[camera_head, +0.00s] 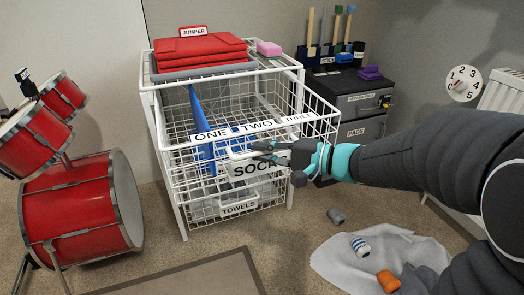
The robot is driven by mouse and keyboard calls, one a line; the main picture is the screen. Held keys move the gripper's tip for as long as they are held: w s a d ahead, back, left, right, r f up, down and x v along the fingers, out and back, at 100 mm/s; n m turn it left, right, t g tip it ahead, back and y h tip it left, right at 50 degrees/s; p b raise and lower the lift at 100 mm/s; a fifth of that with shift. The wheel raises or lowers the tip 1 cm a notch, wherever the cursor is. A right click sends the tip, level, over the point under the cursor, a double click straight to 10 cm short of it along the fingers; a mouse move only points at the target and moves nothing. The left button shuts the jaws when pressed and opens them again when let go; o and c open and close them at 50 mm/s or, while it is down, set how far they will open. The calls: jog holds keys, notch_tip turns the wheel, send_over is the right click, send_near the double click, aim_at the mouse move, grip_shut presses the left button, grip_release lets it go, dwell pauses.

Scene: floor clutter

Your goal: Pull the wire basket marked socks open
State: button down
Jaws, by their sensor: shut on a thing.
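The wire basket marked SOCKS (172,160) is the upper basket of a white wire rack (156,125). Its front rim juts out ahead of the rack's posts, so it stands partly or well out. A strip reading ONE, TWO, THREE (250,128) runs along it. The SOCKS label (243,169) hangs at the front, partly covered by my gripper. My gripper (262,151) is at the basket's front beside the label, shut on the pale handle (238,154). The exact finger contact is hard to see. A blue thing (200,125) shows inside through the mesh.
A TOWELS basket (238,208) is below. Red folded cloth (200,48) and a pink block (268,48) lie on the rack. Red drums (75,210) stand left, a dark cabinet (355,105) right. A white cloth (335,262) with small items lies on the floor, front right.

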jog(key=c, duration=1.2)
grip_release()
jog(key=shift+d, duration=0.25)
jog(key=v, duration=1.1)
jog(key=shift+s+d, duration=0.15)
jog(key=shift+d, duration=0.1)
jog(key=shift+r, duration=0.1)
